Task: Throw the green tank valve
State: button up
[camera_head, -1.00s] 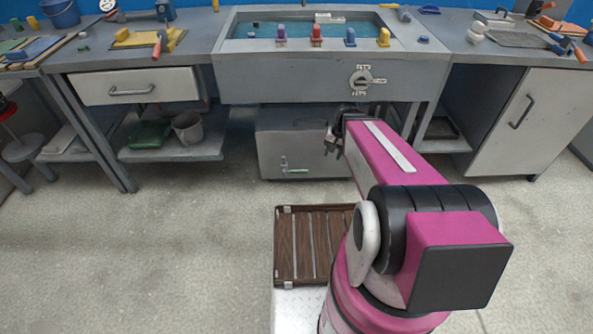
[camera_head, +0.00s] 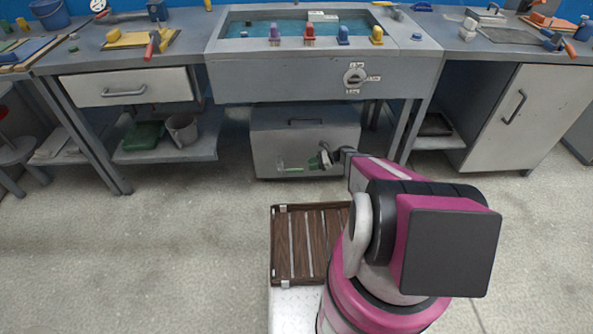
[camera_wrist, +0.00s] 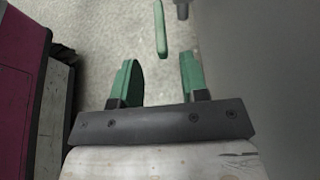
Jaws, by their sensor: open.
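The green tank valve (camera_head: 291,169) is a thin green lever low on the front of the grey tank (camera_head: 283,135) under the sink. In the wrist view the green lever (camera_wrist: 160,28) stands ahead of my fingertips and between their lines, apart from both. My gripper (camera_head: 322,158) is just right of the lever in the head view. In the wrist view my gripper (camera_wrist: 158,62) has two green-lined fingers spread apart with nothing between them.
The tank's grey face runs along the right in the wrist view. The sink's legs (camera_head: 402,132) and the low shelf with a grey bucket (camera_head: 183,128) flank the tank.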

aim_at(297, 169)
jog(key=x, duration=0.9)
grip_shut()
